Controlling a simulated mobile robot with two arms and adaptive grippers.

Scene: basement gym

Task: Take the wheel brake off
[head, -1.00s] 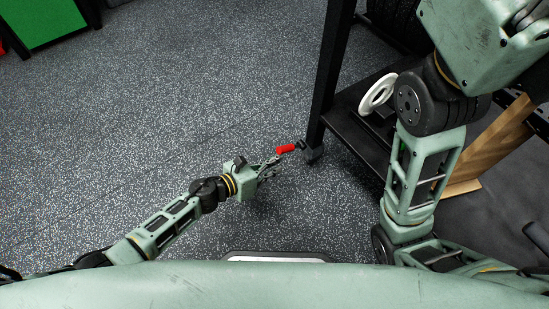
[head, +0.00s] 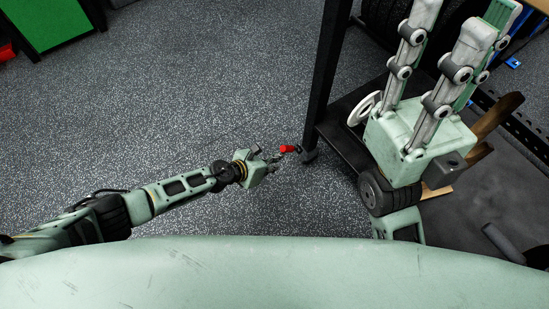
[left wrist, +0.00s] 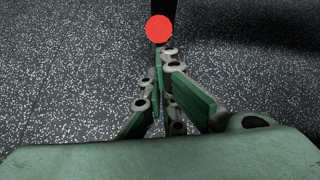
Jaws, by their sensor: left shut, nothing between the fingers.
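The wheel brake is a small red lever (head: 289,149) on the caster (head: 308,154) at the foot of a black rack post. In the left wrist view its red end (left wrist: 159,29) shows as a round disc just beyond my fingertips, in front of the dark post. My left gripper (head: 277,158) is shut and empty, just left of and slightly nearer than the lever. I cannot tell whether the fingertips touch it. My right gripper (head: 458,20) is raised at the upper right, its fingers spread and nothing seen between them. It hides part of the rack.
The black rack post (head: 328,75) rises behind the lever. A low black shelf (head: 345,145) beside it carries a white disc (head: 362,108). Wooden boards (head: 497,115) stand at the right.

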